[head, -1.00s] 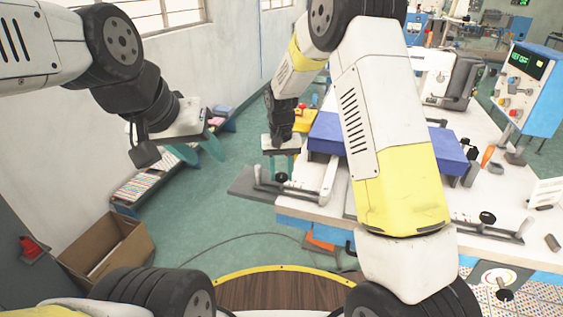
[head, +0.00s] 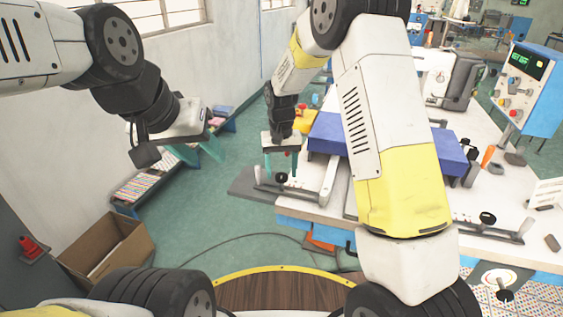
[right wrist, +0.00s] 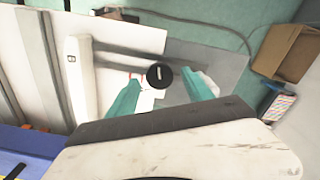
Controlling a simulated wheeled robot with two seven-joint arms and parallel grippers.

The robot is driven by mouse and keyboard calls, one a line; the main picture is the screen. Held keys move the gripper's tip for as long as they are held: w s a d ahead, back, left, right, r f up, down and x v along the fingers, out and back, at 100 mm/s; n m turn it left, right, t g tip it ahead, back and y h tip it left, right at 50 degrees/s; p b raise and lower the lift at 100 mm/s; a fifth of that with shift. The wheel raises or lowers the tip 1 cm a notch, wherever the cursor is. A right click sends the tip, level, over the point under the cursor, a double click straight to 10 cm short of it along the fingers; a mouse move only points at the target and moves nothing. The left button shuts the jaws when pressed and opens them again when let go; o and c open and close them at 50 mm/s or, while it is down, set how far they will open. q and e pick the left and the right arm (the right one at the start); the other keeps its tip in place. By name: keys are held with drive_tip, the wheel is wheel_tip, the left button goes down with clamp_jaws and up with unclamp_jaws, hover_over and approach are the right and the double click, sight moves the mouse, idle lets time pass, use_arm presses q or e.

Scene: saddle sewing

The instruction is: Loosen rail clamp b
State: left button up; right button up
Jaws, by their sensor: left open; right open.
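Rail clamp b is a black round knob with a pale slot (right wrist: 160,75) on a rail bar at the table's left end. It also shows as a small dark knob (head: 281,178) in the head view. A white block beside it bears a small dark-framed mark (right wrist: 72,58). My right gripper (head: 281,169) is open, its teal fingers on either side of the knob. In the right wrist view the fingers (right wrist: 163,84) flank the knob with gaps; their height above it is unclear. My left gripper (head: 208,160) is open and empty, away from the table.
A similar rail with a dark knob (head: 488,218) is farther right on the white table (head: 510,195). A blue block (head: 450,153) stands behind my right arm. A cardboard box (head: 108,248) and a low shelf (head: 150,188) stand by the left wall.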

sight(281, 175)
wheel_tip(281, 175, up, 7)
drive_tip(key=shift+f, duration=0.1)
idle(0.3)
drive_tip(key=s+d+r+t+y, duration=0.2)
drive_tip(key=s+d+r+t, duration=0.1)
drive_tip(key=s+d+r, duration=0.75)
drive_tip(key=s+d+r+t, duration=0.1)
drive_tip(key=s+d+r, duration=0.1)
drive_tip(key=s, duration=0.5)
drive_tip(key=s+d+r+t, duration=0.2)
drive_tip(key=s+r, duration=0.1)
drive_tip(key=s, duration=0.5)
drive_tip(key=shift+s+r+m, duration=0.2)
drive_tip(key=shift+m, duration=0.1)
